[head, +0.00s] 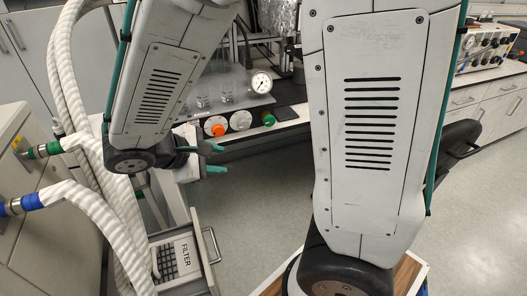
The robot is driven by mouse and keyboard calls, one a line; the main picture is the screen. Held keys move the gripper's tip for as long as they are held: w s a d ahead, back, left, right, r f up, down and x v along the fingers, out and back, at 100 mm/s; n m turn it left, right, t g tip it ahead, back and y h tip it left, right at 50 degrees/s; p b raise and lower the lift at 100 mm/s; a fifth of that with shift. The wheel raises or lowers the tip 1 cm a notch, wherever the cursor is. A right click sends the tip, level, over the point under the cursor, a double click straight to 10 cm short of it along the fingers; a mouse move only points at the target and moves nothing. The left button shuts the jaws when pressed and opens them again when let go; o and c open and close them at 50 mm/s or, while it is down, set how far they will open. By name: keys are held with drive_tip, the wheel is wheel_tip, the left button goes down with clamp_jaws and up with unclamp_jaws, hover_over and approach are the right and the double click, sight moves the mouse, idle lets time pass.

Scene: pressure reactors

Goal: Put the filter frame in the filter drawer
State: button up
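The filter drawer (204,262) is pulled open at the lower left, with its handle on the right side. Inside it lie a white plate lettered FILTER (184,253) and a dark grid (165,263). I cannot tell whether this grid is the filter frame or part of the drawer; no other filter frame is visible. My gripper (221,159) is above the drawer and apart from it. Its two green-tipped fingers are spread, with nothing visible between them. The drawer's left side is partly hidden by a white hose.
Thick white hoses (104,225) run down the left, close to my arm and the drawer. Behind my gripper is a bench with glass beakers (203,98), a pressure gauge (261,82) and an orange knob (218,130). Grey floor (260,215) right of the drawer is clear.

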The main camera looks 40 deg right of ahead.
drive_tip(key=s+d+r+m+y, duration=0.1)
drive_tip(key=s+r+m+y, duration=0.8)
drive_tip(key=s, duration=0.6)
drive_tip(key=shift+r+t+y, duration=0.4)
drive_tip(key=shift+r+y, duration=0.1)
drive_tip(key=shift+r, duration=0.2)
drive_tip(key=shift+s+d, duration=0.1)
